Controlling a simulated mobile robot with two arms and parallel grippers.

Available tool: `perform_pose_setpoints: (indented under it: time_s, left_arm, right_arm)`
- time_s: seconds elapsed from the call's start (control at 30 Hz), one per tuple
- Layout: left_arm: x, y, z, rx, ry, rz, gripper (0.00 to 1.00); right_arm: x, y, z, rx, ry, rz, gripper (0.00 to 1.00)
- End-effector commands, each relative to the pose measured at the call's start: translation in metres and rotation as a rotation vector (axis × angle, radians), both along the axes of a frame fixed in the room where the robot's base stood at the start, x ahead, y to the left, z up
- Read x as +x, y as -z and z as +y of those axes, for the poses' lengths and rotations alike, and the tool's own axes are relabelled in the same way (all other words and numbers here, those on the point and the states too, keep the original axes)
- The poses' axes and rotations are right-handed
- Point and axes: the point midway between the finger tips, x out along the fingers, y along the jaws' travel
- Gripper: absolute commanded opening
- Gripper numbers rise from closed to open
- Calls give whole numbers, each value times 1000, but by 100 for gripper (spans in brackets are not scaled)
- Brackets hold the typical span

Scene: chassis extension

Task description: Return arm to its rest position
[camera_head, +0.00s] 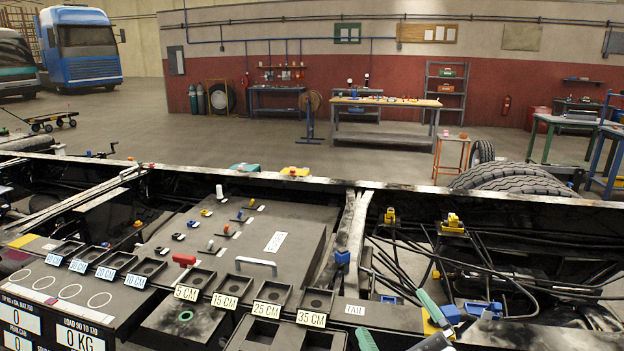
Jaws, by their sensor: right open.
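My right gripper (391,312) is at the bottom edge, right of the middle. Its two green-tipped fingers stand apart, with nothing seen between them. It is above the front of the chassis, close to the FAIL label (355,310). Most of my right arm is outside the picture. My left arm and left gripper do not show.
The dark truck chassis (570,212) crosses the view with cables and yellow and blue connectors. Labelled trays, such as the 35 CM one (316,300), and a grey handled box (265,215) are left of the gripper. Behind are open floor, a workbench (385,101) and a blue truck (82,47).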

Motion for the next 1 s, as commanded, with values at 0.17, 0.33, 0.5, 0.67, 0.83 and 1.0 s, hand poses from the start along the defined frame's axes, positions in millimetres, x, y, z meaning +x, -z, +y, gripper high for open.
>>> perform_pose_setpoints:
  time_s: [0.17, 0.33, 0.5, 0.67, 0.83, 1.0]
  left_arm:
    - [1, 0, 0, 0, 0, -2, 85]
    - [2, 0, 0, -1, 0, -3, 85]
    - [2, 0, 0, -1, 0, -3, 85]
    - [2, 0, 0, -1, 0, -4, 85]
    - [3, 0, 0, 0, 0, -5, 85]
    - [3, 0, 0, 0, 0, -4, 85]
  right_arm:
    - [-20, 105, -53, 173, 289, 556, 99]
    - [-79, 190, -78, 227, 451, 1030, 99]
    - [-139, 236, -85, 230, 519, 1357, 99]
    - [-191, 260, -85, 221, 545, 1608, 99]
    - [-213, 292, -83, 204, 553, 1748, 99]
    - [-203, 340, -82, 196, 557, 1764, 99]
